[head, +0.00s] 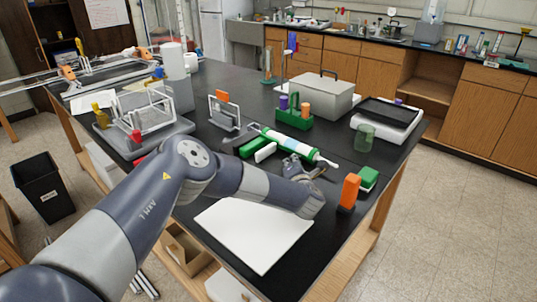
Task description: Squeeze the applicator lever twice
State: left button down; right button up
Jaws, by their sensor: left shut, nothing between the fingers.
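The applicator (289,144) is a green and white tube lying on the black table, with its white tip pointing right. A small white bar (265,152) beside the tube's near side may be its lever; I cannot tell for sure. My left arm reaches in from the lower left. My left gripper (292,164) is shut and empty just on the near side of the tube. Whether its fingers touch the tube cannot be told at this size. My right gripper is not in view.
A white sheet (253,232) lies at the front of the table. An orange block (349,191) and a green block (368,178) stand near the right edge. A green cup (365,138), a grey box (322,95) and a green rack (295,120) stand behind the tube.

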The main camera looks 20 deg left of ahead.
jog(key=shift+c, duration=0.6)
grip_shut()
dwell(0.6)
